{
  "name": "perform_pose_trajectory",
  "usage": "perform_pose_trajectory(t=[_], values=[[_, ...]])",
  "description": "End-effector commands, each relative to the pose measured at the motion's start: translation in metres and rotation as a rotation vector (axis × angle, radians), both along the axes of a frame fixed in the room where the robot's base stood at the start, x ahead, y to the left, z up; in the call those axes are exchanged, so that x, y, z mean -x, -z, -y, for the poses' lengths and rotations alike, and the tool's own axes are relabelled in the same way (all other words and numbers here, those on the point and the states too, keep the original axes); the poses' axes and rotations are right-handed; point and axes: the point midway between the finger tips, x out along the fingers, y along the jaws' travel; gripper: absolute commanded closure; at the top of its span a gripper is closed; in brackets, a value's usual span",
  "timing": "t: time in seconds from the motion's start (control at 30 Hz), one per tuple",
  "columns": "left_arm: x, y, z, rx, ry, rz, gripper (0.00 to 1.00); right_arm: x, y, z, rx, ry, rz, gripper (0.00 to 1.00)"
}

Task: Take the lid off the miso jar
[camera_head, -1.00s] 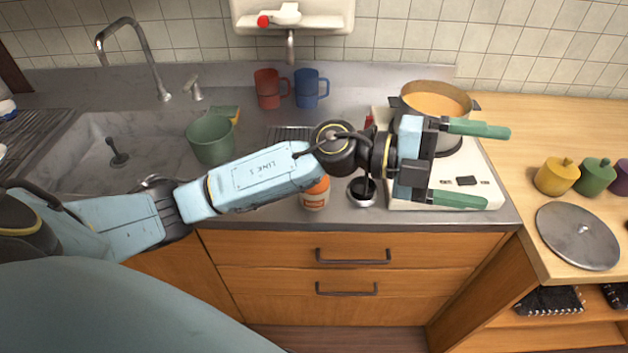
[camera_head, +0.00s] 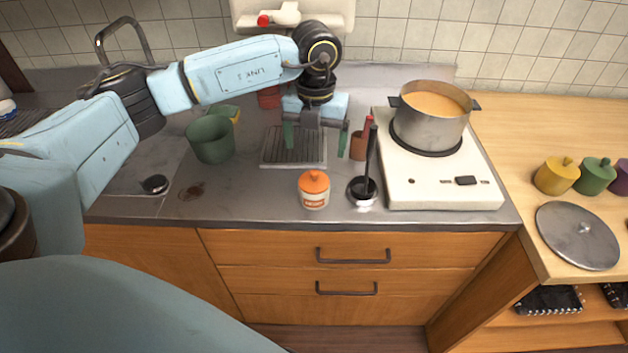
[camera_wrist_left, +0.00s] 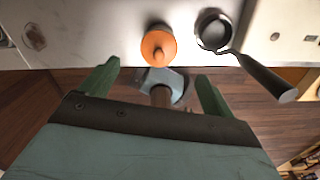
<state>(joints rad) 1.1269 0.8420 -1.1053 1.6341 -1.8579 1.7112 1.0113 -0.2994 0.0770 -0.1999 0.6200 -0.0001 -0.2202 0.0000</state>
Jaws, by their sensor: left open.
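The miso jar (camera_head: 314,198) is a small white pot with a label, upright on the grey counter. Its orange lid (camera_head: 314,181) with a round knob is on it. My left gripper (camera_head: 316,138) is open and empty, pointing down, with green fingers spread. In the head view it shows behind the jar, over the slatted rack, apart from the lid. In the left wrist view the lid (camera_wrist_left: 158,46) shows from above, just beyond the open fingers (camera_wrist_left: 158,88). My right gripper is out of view.
A dark-handled ladle (camera_head: 371,160) stands in a metal holder close right of the jar. A pot of soup (camera_head: 430,132) sits on the white stove (camera_head: 440,188). Counter left of the jar is clear.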

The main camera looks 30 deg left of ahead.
Motion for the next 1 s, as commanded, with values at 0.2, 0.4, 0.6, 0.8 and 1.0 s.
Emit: perform_pose_trajectory(t=[0.2, 0.4, 0.6, 0.8, 1.0], values=[[0.001, 0.032, 0.001, 0.003, 0.003, -0.001, 0.12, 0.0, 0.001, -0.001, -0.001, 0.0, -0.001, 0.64], [0.003, 0.047, 0.001, 0.002, 0.004, -0.004, 0.12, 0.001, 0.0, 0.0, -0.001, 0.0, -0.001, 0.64], [0.005, 0.077, 0.0, 0.003, 0.003, -0.003, 0.12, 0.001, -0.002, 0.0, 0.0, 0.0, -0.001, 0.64], [0.005, 0.089, 0.0, 0.003, 0.004, 0.0, 0.12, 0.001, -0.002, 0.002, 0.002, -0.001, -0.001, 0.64], [0.005, 0.089, 0.0, 0.004, 0.004, 0.0, 0.16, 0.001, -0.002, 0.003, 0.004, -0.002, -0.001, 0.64]])
